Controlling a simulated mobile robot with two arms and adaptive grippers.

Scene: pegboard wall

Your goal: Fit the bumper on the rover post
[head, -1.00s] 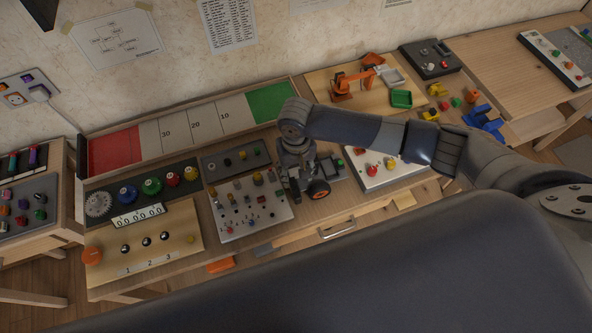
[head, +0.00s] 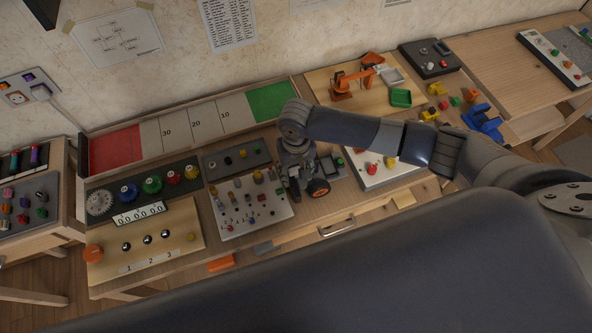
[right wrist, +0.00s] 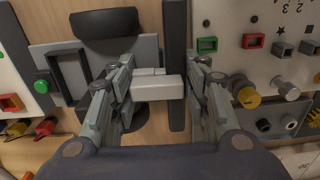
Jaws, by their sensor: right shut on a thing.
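The rover (head: 326,166) is a grey body with black wheels on the table, partly hidden by my right arm. One wheel with an orange hub (head: 319,188) shows in the head view. In the right wrist view a black wheel (right wrist: 104,22) is at the top. My right gripper (right wrist: 165,75) points down at the rover's side and is shut on the bumper, which seems to be a long dark bar (right wrist: 176,40) with a pale block (right wrist: 158,88) across it. I cannot tell whether the bumper touches the post, which I cannot make out. My left gripper is out of view.
A pale board with small pegs and knobs (head: 233,222) is close to the left of my right gripper. A white board with red and yellow parts (head: 372,178) stands to the right of the rover. An orange toy arm (head: 352,82) is behind. A drawer handle (head: 338,229) is in front.

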